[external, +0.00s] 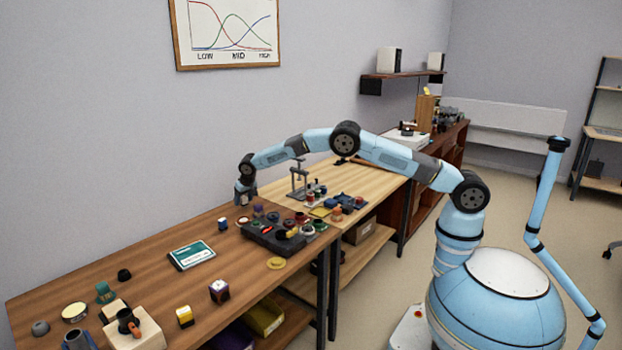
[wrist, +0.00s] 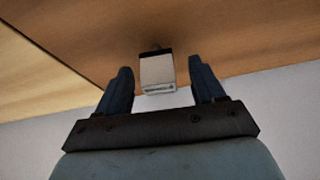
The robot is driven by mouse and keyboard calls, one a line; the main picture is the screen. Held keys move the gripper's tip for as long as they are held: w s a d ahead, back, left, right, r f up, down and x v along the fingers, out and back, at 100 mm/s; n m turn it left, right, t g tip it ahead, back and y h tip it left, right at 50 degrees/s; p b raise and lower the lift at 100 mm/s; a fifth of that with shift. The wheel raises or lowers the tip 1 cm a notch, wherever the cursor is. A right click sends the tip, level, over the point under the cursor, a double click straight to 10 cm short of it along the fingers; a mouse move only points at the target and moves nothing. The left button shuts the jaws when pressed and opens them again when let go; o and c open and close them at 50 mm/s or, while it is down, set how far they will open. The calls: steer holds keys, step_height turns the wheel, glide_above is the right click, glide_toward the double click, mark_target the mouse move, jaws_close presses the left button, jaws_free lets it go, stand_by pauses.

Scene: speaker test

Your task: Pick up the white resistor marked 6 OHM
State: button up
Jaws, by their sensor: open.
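A small white block (wrist: 157,72) shows in the wrist view, on or close to the brown wooden surface. It has a dark piece at its far end and a dark marking along its near edge, too small to read. It fits the white resistor, but I cannot confirm 6 OHM. My gripper (wrist: 160,66) is open, with one dark finger on each side of the block and a visible gap on both sides. In the external view my gripper (external: 245,194) is low over the back of the brown table; the block cannot be made out there.
A dark tray (external: 262,238) of small parts stands right of my gripper on the brown table (external: 130,250). A green-and-white card (external: 192,255) lies in front. A metal stand (external: 298,180) is on the lighter table. The wall is close behind my gripper.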

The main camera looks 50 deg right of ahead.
steer(key=shift+w+f, duration=0.1)
steer(key=shift+f, duration=0.05)
steer(key=c, duration=1.1)
steer(key=shift+o, duration=0.2)
